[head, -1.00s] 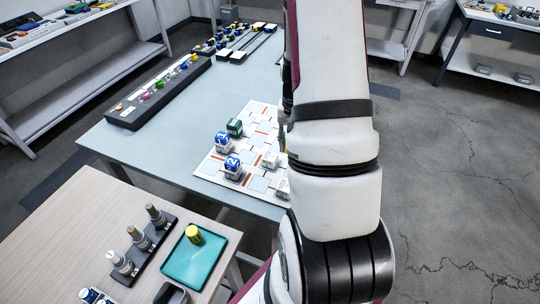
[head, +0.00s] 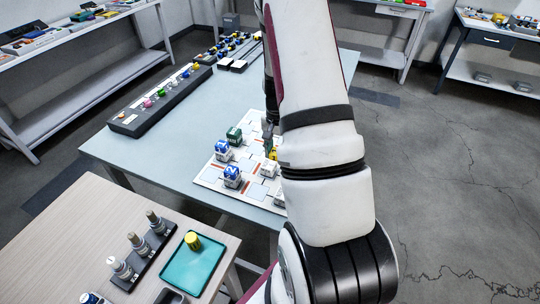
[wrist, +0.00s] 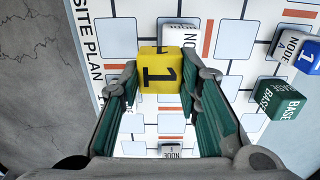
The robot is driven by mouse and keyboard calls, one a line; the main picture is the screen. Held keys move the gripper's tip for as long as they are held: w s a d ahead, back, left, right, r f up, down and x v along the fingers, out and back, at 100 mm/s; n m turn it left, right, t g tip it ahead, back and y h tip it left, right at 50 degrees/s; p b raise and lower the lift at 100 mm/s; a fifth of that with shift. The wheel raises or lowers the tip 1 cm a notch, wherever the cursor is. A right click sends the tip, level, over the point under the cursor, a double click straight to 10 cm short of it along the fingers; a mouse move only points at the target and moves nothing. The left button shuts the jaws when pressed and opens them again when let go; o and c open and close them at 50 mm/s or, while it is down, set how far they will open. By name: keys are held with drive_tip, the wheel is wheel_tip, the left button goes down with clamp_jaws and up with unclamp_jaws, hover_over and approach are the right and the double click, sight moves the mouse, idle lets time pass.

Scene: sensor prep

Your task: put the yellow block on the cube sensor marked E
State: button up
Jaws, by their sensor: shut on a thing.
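In the head view the yellow block (head: 273,154) shows as a small patch beside my arm, over the site-plan board. A white cube sensor (wrist: 180,36) is just beyond the block in the wrist view, partly covered by it. Another white cube (wrist: 172,151) shows low between the fingers, labelled NODE. I cannot read an E on any cube. In the head view a bare white cube (head: 268,170) stands left of my arm.
The site-plan board (head: 210,174) lies on the pale blue table. It bears two cubes with blue blocks (head: 222,144) (head: 232,171) and a green BASE block (wrist: 282,101). A yellow cylinder (head: 193,241) stands on a teal tray (head: 190,267) on the wooden table.

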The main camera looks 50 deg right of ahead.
sight(269, 163)
drive_tip(key=shift+w+a, duration=0.25)
drive_tip(key=shift+w, duration=0.35)
drive_tip(key=shift+w+a+f+p, duration=0.1)
drive_tip(key=shift+w+f+p, duration=0.1)
drive_tip(key=shift+f, duration=0.4)
drive_tip(key=shift+w+a+f+p, duration=0.1)
drive_tip(key=shift+w+f, duration=0.1)
drive_tip(key=shift+f, duration=0.45)
drive_tip(key=shift+w+a+f+p, duration=0.1)
drive_tip(key=shift+w+f, duration=0.1)
drive_tip(key=shift+f, duration=0.4)
drive_tip(key=shift+f, duration=0.1)
drive_tip(key=o, duration=1)
